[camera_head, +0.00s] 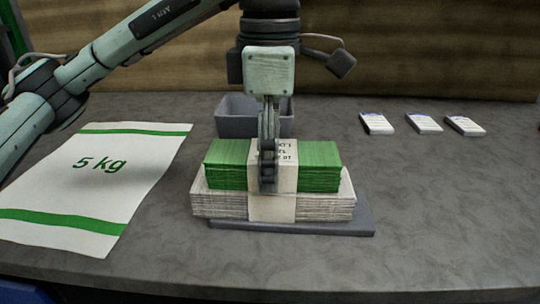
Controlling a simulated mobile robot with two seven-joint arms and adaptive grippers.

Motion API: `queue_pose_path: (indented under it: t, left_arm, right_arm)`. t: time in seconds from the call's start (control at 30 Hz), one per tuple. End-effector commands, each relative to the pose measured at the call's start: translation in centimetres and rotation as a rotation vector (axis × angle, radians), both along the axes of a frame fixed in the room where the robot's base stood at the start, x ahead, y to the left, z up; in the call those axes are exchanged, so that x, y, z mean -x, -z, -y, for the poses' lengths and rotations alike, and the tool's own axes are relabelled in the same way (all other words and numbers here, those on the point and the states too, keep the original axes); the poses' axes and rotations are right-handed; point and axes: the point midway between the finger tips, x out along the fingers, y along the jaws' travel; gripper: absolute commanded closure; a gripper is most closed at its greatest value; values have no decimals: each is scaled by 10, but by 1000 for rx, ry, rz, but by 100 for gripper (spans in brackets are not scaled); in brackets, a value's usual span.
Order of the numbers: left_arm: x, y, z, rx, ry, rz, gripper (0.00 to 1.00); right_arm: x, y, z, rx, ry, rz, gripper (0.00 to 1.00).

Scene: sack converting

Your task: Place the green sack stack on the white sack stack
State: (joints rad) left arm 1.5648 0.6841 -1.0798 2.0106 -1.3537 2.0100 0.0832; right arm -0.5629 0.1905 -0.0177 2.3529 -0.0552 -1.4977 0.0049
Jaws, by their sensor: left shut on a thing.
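The green sack stack (228,166) has a white paper band around its middle. It lies flat on top of the larger white sack stack (325,207), which also has a pale band. They look to be touching, with the green stack towards the back of the white one. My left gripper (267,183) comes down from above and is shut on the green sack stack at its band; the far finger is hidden. My right gripper is not in view.
The white stack rests on a thin grey board (366,222). A grey bin (236,118) stands behind. A white sack marked "5 kg" (90,190) lies flat at left. Small white packets (424,122) lie at back right. The table's right front is clear.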

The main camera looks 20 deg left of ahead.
Motion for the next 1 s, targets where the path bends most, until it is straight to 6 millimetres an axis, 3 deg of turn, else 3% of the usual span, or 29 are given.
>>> queue_pose_path:
  t: [0.07, 0.1, 0.23, 0.67, 1.0]
  left_arm:
    - [0, 1, 0, 1, 0, 1, 83]
    - [0, 1, 0, 0, 0, 0, 41]
    - [0, 1, 0, 0, 0, 0, 25]
    - [0, -6, 0, 0, -1, 1, 24]
    - [-1, -77, 0, 0, -2, 5, 24]
  right_arm:
    - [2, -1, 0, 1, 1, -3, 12]
    - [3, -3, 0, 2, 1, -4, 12]
    - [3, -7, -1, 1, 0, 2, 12]
    - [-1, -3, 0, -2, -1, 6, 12]
    - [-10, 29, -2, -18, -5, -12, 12]
